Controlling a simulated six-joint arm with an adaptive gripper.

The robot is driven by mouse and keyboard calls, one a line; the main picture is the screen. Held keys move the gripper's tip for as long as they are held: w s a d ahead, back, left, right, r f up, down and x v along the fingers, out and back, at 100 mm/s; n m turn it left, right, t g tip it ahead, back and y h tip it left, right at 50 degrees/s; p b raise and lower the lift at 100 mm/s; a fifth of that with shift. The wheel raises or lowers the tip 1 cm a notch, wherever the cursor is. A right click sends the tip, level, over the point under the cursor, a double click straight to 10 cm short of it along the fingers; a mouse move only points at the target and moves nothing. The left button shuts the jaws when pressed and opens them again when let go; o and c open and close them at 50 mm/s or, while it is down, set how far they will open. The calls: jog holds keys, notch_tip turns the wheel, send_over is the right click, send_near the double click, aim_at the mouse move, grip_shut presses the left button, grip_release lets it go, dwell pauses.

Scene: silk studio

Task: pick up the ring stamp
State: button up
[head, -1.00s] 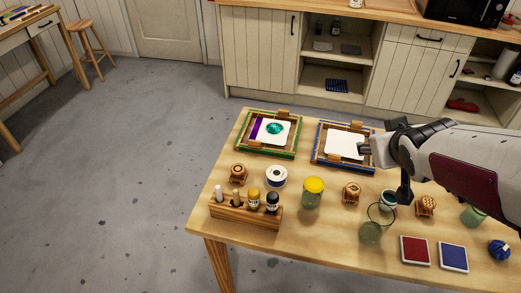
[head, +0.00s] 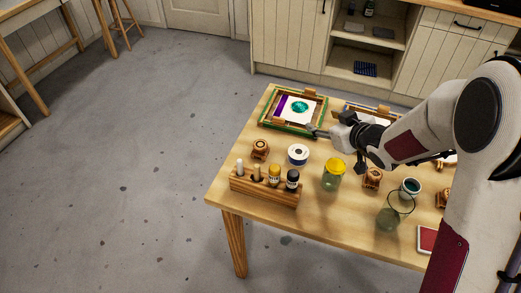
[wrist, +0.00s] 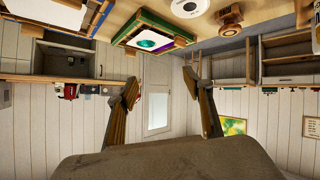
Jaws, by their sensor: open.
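Several small wooden stamps stand on the table: one at the left (head: 260,149), one in the middle (head: 372,178) and one partly cut off behind my arm (head: 442,198). I cannot tell from the marks on them which is the ring stamp. A wooden stamp (wrist: 229,20) also shows at the top of the wrist view, beyond the fingers. My gripper (head: 312,130) is above the table by the right side of the green-edged frame, behind and right of the left stamp. In the wrist view my gripper (wrist: 165,90) has its fingers wide apart with nothing between them.
A white-and-blue round roll (head: 298,154) stands right of the left stamp. A wooden rack (head: 265,189) of bottles is in front. A yellow-lidded jar (head: 333,175) and an empty glass (head: 394,212) stand further right. The green-edged frame (head: 270,122) lies behind.

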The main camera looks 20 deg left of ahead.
jog(key=a+f+y, duration=0.1)
jog(key=a+f, duration=0.1)
jog(key=s+a+f+n+g+y, duration=0.1)
jog(key=a+f, duration=0.1)
jog(key=s+a+f+g+y, duration=0.1)
jog(key=a+f, duration=0.1)
jog(key=shift+a+n, duration=0.35)
jog(key=shift+n, duration=0.05)
jog(key=n+g+y, duration=0.1)
jog(key=g+y, duration=0.1)
send_near(262, 145)
jog(key=shift+w+a+f, duration=0.2)
jog(key=shift+w+a, duration=0.15)
jog(key=shift+a, duration=0.15)
jog(key=shift+w+a+f, duration=0.2)
jog(key=shift+w+a, duration=0.2)
jog(key=shift+a, duration=0.05)
jog(key=shift+s+a+f, duration=0.2)
jog(key=shift+s+a, duration=0.1)
jog(key=shift+x, duration=1.3)
jog(key=shift+x, duration=2.6)
